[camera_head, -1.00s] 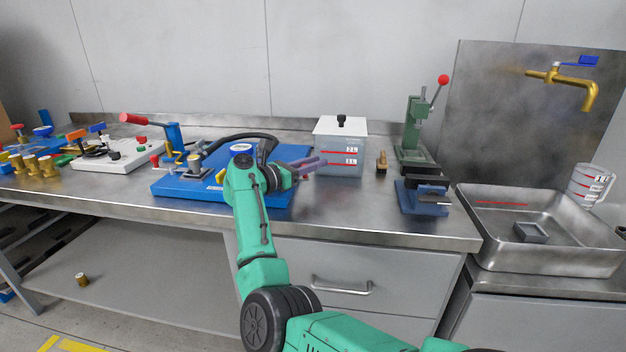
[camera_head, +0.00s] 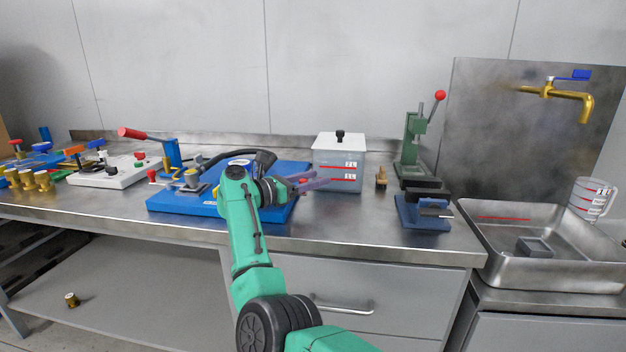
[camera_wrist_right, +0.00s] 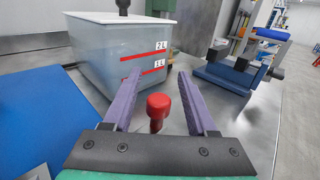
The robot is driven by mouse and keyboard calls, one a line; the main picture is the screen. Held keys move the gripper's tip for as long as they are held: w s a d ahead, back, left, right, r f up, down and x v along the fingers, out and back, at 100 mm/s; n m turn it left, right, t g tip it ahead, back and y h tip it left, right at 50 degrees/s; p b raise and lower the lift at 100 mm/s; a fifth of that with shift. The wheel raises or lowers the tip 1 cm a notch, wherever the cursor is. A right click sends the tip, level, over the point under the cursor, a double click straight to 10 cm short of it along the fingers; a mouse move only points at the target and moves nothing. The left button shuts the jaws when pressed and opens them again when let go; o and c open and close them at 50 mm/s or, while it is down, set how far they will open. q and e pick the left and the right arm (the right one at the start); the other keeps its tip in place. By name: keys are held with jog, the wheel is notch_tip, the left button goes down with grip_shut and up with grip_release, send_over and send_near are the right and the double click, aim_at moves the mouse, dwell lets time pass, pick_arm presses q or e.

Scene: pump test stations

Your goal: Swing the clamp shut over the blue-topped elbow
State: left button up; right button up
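My right gripper (camera_head: 318,183) reaches over the right side of the blue station board (camera_head: 182,206). In the right wrist view its two purple fingers (camera_wrist_right: 158,92) are apart. A red knob on a short stem (camera_wrist_right: 158,104) shows between them; I see no contact. A dark hose and a black part (camera_head: 264,160) show beside my wrist on the board. My left gripper is not in view.
A lidded clear container (camera_head: 339,165) stands just beyond my fingers. A green press (camera_head: 411,150) and a blue vise (camera_head: 424,212) are to the right, then a metal sink (camera_head: 500,250). A white station (camera_head: 120,172) is at left. The bench's front strip is clear.

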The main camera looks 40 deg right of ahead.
jog(key=shift+w+a, duration=0.1)
jog(key=shift+a, duration=0.4)
jog(key=a, duration=0.4)
jog(key=w+a, duration=0.1)
jog(key=a, duration=0.4)
jog(key=a+b, duration=0.1)
jog(key=a, duration=0.3)
jog(key=shift+w+a, duration=0.25)
jog(key=shift+w, duration=0.05)
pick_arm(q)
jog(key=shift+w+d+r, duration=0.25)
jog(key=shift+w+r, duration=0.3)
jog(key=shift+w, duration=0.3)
